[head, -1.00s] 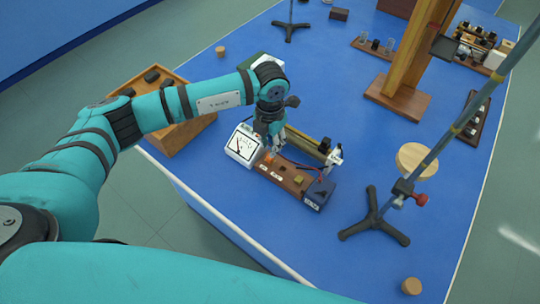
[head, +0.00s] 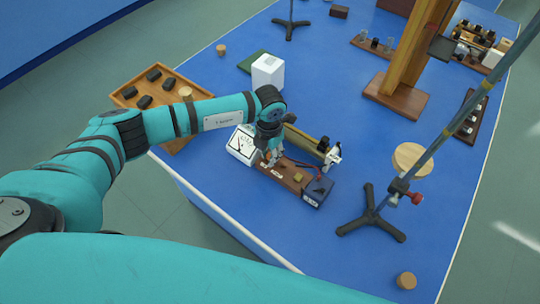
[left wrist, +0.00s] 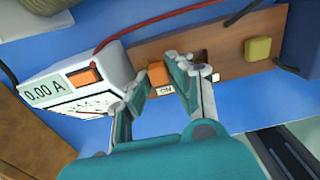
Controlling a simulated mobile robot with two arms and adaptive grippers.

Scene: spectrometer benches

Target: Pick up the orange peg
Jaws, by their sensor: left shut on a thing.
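The orange peg (left wrist: 156,75) is between the fingertips of my left gripper (left wrist: 162,86) in the left wrist view. It stands at the brown wooden board (left wrist: 225,50), beside a small label reading "ON". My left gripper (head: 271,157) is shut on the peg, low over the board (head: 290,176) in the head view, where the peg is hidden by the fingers. A second orange piece (left wrist: 84,77) is on the white meter. My right gripper is not in view.
The white meter (head: 241,146) stands close left of the board. A yellow block (left wrist: 259,49) and a dark box (head: 319,192) are at its other end. Red wires (left wrist: 150,25) run nearby. A tripod stand (head: 371,220) is to the right. Blue table is clear in front.

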